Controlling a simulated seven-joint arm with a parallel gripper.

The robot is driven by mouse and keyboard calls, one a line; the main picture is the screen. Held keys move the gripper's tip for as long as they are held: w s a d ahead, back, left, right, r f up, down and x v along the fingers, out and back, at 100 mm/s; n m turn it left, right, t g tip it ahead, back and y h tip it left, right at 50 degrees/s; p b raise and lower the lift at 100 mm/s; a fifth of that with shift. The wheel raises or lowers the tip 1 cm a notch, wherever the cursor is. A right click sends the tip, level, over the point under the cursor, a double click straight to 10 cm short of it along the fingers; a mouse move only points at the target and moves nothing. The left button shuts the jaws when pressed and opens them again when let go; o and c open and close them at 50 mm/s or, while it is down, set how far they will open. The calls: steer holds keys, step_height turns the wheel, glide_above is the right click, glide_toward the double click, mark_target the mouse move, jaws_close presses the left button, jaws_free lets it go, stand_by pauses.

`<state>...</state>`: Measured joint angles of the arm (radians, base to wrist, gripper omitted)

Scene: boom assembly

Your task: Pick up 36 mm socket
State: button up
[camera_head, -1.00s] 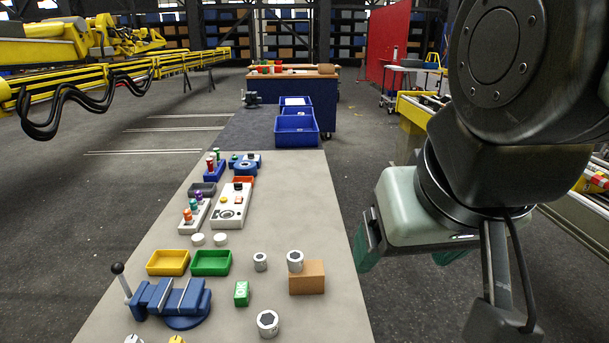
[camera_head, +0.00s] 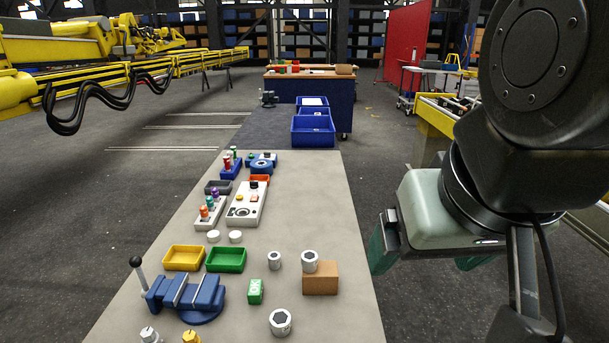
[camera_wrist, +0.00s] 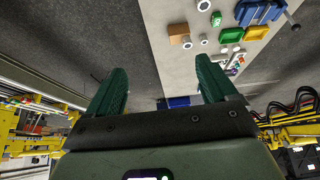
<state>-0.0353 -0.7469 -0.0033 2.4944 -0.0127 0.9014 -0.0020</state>
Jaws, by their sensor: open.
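Three silver sockets are on the grey bench. A large one (camera_head: 280,322) stands near the front, a small one (camera_head: 274,260) stands behind it, and a third (camera_head: 310,261) sits at a brown block (camera_head: 320,280). I cannot read any size, so I cannot tell which is 36 mm. My gripper (camera_head: 425,255), with green fingers, is open and empty off the bench's right edge, apart from all sockets. In the wrist view my gripper (camera_wrist: 160,68) has its fingers spread, and the large socket (camera_wrist: 203,5) shows at the top edge.
A blue vise (camera_head: 187,293), a yellow tray (camera_head: 184,258), a green tray (camera_head: 227,260) and a green block (camera_head: 255,291) are left of the sockets. Control boxes (camera_head: 246,204) stand farther back. Bench right of the brown block is clear.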

steer(key=m+g+y, duration=0.3)
steer(key=m+y, duration=1.1)
steer(key=m, duration=0.4)
glide_above(289, 323)
steer(key=s+d, duration=0.4)
steer(key=s, duration=0.1)
step_height(289, 323, down, 28)
steer(key=f+m+t, duration=0.1)
steer(key=f+m, duration=0.1)
steer(key=f, duration=0.2)
steer(key=w+d+f+m+t+h, duration=0.1)
steer(key=f+m, duration=0.1)
steer(key=f, duration=0.2)
steer(key=d+f+m+t+h, duration=0.1)
steer(key=f+m+t, duration=0.1)
steer(key=f, duration=0.2)
steer(key=shift+w+d+f, duration=0.15)
steer(key=shift+w+d, duration=0.05)
steer(key=x, duration=0.4)
steer(key=shift+w+a+f, duration=0.1)
steer(key=shift+w+f, duration=0.05)
steer(key=shift+f, duration=0.1)
steer(key=shift+r+x, duration=0.1)
steer(key=shift+x, duration=1.45)
steer(key=shift+r+x, duration=0.15)
steer(key=shift+x, duration=1.4)
steer(key=shift+a, duration=0.1)
steer(key=shift+c, duration=0.4)
